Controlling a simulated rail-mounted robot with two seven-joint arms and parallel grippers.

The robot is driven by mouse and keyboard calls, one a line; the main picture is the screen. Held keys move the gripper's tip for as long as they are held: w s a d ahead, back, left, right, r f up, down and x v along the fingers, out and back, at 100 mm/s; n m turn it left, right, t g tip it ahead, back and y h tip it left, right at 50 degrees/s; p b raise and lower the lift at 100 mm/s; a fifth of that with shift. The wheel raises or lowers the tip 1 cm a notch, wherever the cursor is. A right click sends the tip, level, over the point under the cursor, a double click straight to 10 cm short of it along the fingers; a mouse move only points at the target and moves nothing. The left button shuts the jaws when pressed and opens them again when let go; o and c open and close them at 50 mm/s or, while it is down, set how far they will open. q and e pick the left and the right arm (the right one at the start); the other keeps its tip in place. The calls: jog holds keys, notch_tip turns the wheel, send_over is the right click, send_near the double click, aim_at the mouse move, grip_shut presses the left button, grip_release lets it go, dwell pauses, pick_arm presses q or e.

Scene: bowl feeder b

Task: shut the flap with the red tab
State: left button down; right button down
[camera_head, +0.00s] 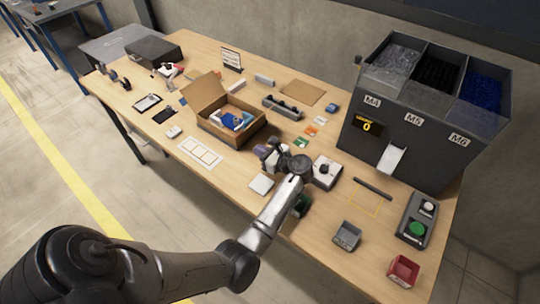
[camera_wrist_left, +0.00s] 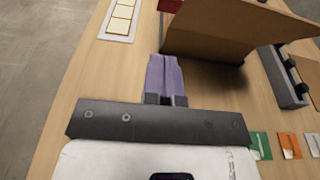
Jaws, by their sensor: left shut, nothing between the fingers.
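An open cardboard box (camera_head: 215,132) stands mid-table with blue and white items inside. One flap (camera_head: 203,89) stands up at its far left side. In the left wrist view a large tan cardboard panel (camera_wrist_left: 225,28) of the box leans outward, ahead and to the right of my gripper. A small dark red patch (camera_wrist_left: 170,5) shows at the top edge beside it; I cannot tell whether it is the red tab. My left gripper (camera_head: 262,150) is shut and empty, close to the box's near right side. Its purple fingertips (camera_wrist_left: 165,62) point at the table, apart from the panel.
A white card with squares (camera_head: 199,152) lies left of the gripper. A long grey holder (camera_head: 283,108) stands behind it, with small green and orange cards (camera_head: 306,135) to the right. The dark bin unit (camera_head: 410,150) fills the right back. A grey tray (camera_head: 346,236) sits in front.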

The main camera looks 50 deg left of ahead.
pick_arm(q)
jog(key=s+a+r, duration=0.1)
jog(key=a, duration=0.4)
jog(key=shift+s+a+r, duration=0.35)
jog(key=shift+r, duration=0.05)
